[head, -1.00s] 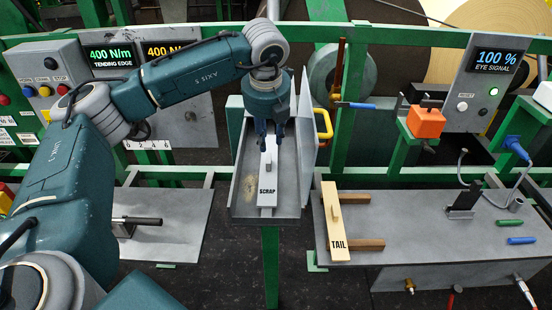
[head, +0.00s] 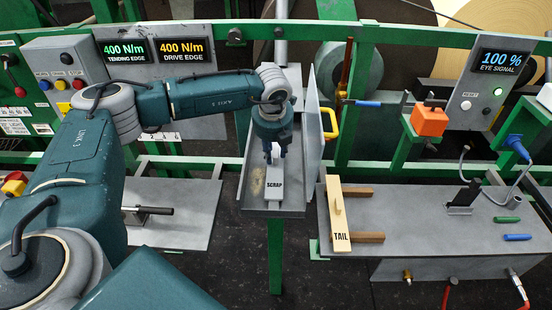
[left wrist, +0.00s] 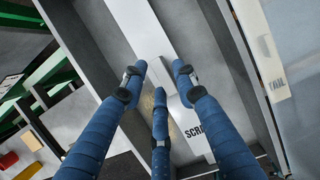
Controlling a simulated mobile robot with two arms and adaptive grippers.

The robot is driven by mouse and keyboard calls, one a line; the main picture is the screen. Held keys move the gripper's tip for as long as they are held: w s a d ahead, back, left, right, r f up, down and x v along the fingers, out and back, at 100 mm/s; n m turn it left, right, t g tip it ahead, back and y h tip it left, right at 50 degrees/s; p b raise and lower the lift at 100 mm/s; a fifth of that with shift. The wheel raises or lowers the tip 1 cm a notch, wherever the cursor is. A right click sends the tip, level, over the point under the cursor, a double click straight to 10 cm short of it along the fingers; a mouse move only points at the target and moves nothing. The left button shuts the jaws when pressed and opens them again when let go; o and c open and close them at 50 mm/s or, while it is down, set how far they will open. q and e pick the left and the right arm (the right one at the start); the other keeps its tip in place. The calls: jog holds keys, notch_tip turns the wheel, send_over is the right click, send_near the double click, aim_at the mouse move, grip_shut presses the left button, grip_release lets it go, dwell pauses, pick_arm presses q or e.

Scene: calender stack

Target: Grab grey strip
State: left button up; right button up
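The grey strip (head: 274,191), marked SCRAP, lies lengthwise in a grey metal trough (head: 253,203) near the middle of the head view. It also shows in the left wrist view (left wrist: 187,100). My left gripper (head: 275,157) is above the strip, pointing down, behind the SCRAP label. In the left wrist view its three blue fingers (left wrist: 158,72) are spread apart around a small raised grip on the strip. Contact with the strip cannot be told. The fingers hide part of the strip. My right gripper is not in view.
The trough has raised side walls, with a yellow handle (head: 331,122) on the right. A wooden TAIL strip (head: 339,226) lies on the right bench (head: 415,222), which also holds two markers (head: 512,237) and a black stand (head: 463,198). The left bench (head: 190,228) carries a metal rod.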

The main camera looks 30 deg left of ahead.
pick_arm(q)
grip_shut()
jog(key=shift+r, duration=0.1)
